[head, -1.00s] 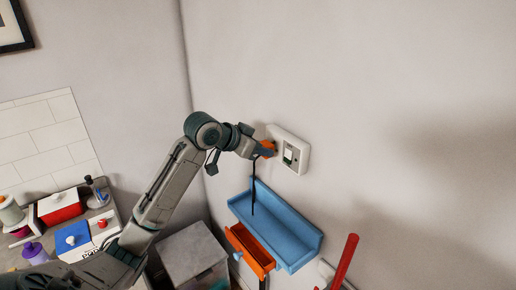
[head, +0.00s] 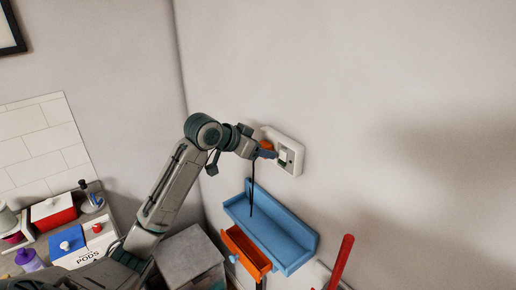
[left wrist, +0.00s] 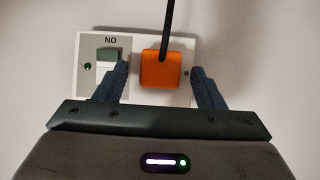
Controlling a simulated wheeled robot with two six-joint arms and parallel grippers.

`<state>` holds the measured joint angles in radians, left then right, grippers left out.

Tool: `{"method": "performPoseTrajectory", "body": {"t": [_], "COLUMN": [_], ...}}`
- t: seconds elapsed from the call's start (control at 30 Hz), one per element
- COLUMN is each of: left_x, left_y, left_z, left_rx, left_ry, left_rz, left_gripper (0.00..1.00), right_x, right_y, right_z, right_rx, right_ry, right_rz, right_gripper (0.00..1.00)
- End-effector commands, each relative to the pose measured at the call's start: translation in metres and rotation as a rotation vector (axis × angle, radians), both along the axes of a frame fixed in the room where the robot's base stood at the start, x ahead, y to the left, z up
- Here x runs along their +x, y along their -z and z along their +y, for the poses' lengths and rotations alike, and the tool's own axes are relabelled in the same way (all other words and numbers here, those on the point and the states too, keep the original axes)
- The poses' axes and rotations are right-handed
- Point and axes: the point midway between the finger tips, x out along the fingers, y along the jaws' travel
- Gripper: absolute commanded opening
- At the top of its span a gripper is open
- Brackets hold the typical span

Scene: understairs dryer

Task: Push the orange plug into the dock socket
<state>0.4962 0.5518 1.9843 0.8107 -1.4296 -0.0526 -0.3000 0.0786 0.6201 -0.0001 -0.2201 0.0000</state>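The orange plug (left wrist: 160,71), with a black cord, is in front of the right half of the white wall socket plate (left wrist: 88,48) in the left wrist view. My left gripper (left wrist: 158,68) is open, with one finger on each side of the plug and gaps between. In the head view, the plug (head: 266,144) shows as an orange patch at the left edge of the plate (head: 293,147), partly hidden by my left gripper (head: 271,154). How deep the plug sits in the socket is hidden. My right gripper is not in view.
A blue wall shelf (head: 268,225) and an open orange drawer (head: 246,250) are below. A red bar (head: 341,262) stands lower right. The wall above the plate is clear.

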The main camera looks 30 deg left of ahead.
Motion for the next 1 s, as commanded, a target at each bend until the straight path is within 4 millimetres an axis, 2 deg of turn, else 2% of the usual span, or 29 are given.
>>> {"method": "performPoseTrajectory", "body": {"t": [0.33,0.8,1.0], "left_x": [-0.007,-0.06,-0.075], "left_y": [-0.004,-0.042,-0.054], "left_z": [0.004,0.026,0.032], "left_rx": [0.004,0.007,0.004], "left_ry": [0.0,-0.002,-0.001], "left_rz": [-0.003,-0.004,-0.002], "left_gripper": [0.63,0.63,0.63], "right_x": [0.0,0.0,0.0], "right_y": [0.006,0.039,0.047], "right_z": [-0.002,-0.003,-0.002], "right_rx": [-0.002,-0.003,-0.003], "right_ry": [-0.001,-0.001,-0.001], "right_rz": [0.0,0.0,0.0], "right_gripper": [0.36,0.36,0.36]}}
